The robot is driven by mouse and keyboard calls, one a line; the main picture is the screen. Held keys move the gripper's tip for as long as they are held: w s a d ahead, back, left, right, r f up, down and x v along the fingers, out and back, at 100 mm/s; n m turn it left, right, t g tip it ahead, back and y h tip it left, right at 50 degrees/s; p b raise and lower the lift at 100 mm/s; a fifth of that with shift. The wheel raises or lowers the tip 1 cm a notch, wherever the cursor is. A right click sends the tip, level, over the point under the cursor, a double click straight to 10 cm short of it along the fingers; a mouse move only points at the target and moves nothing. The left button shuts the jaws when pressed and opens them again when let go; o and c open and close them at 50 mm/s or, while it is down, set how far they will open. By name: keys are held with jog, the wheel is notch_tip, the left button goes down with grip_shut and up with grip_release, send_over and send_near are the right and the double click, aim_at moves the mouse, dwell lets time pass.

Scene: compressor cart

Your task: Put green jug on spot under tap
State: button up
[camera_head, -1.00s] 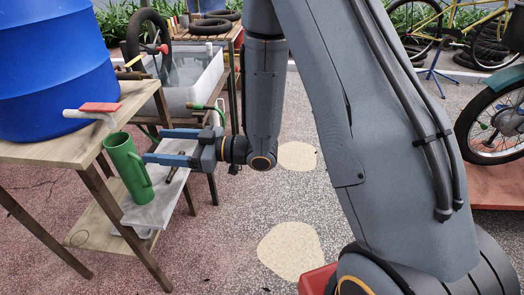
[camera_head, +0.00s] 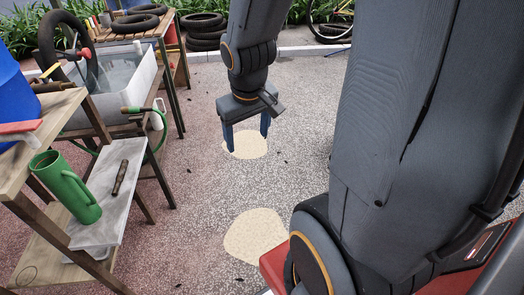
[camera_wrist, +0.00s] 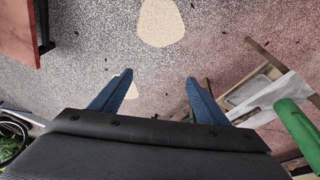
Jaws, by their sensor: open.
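The green jug (camera_head: 68,188) stands on the grey slab of a lower shelf (camera_head: 106,205), its open mouth up and its handle toward the right. The tap with a red handle (camera_head: 18,127) is above and left of the jug, at the wooden table's edge. I cannot tell whether the jug is exactly beneath the spout. My gripper (camera_head: 247,132) is open and empty, pointing down over the floor, well right of the jug and apart from it. In the wrist view the jug (camera_wrist: 298,132) shows at the right edge, outside my fingers.
A blue barrel (camera_head: 10,95) sits on the wooden table (camera_head: 45,108). A dark cylindrical object (camera_head: 120,178) lies on the slab beside the jug. A white tub (camera_head: 120,85) and a green hose (camera_head: 158,140) are behind. The speckled floor around my gripper is clear.

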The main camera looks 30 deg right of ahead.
jog(key=s+a+r+m+g+y, duration=0.1)
jog(key=s+r+m+g, duration=0.1)
jog(key=s, duration=0.7)
jog(key=shift+s+a+g, duration=0.2)
jog(key=shift+a+g, duration=0.05)
jog(key=shift+g, duration=0.25)
jog(key=shift+r, duration=0.15)
jog(key=a+r+n+p, duration=0.2)
jog(key=a+r+p, duration=0.2)
jog(key=a+p, duration=0.2)
jog(key=shift+s+r+p, duration=0.15)
jog(key=shift+s+p, duration=0.05)
jog(key=shift+p, duration=0.7)
